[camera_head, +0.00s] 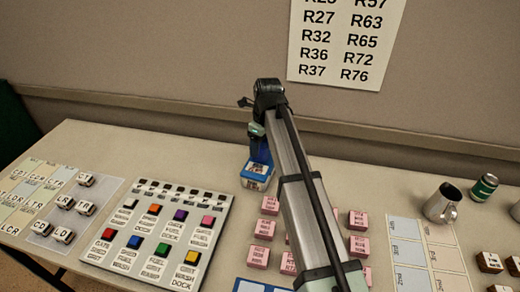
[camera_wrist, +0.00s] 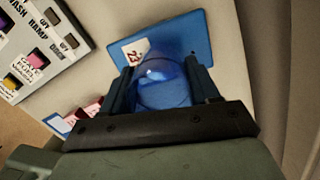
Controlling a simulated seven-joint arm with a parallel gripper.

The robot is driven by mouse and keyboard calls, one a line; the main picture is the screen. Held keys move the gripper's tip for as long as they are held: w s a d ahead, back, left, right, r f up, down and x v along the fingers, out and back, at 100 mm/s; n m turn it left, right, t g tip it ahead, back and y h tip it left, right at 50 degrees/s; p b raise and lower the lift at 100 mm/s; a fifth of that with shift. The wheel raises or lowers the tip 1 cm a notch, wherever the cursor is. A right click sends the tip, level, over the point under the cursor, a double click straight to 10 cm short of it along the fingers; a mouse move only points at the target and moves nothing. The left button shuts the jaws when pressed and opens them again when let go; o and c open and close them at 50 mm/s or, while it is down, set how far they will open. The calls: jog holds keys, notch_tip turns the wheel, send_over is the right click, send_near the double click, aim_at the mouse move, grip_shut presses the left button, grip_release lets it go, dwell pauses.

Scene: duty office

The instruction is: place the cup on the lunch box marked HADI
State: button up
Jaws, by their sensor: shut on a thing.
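My gripper (camera_wrist: 163,82) points down at the back of the table and is shut on a blue, see-through cup (camera_wrist: 162,93). In the head view the cup (camera_head: 261,152) shows as a dark blue shape under the gripper, partly hidden by my arm. A blue lunch box (camera_wrist: 190,45) with a white label lies directly below the cup. It also shows in the head view (camera_head: 246,183). I cannot tell whether the cup touches the lid.
A button panel (camera_head: 190,193) lies left of the lunch box. Several pink blocks (camera_head: 264,229) stand in front of it. A metal mug (camera_head: 441,204) and a green can (camera_head: 484,187) stand at the right. The wall (camera_head: 180,60) rises close behind.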

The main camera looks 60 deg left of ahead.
jog(key=shift+f, duration=1.1)
jog(key=shift+f, duration=0.2)
jog(key=o, duration=1)
jog(key=shift+o, duration=0.2)
notch_tip(320, 180, up, 12)
jog(key=d, duration=0.1)
jog(key=shift+w+d+r, duration=0.15)
jog(key=shift+w+d, duration=0.05)
jog(key=shift+w, duration=0.15)
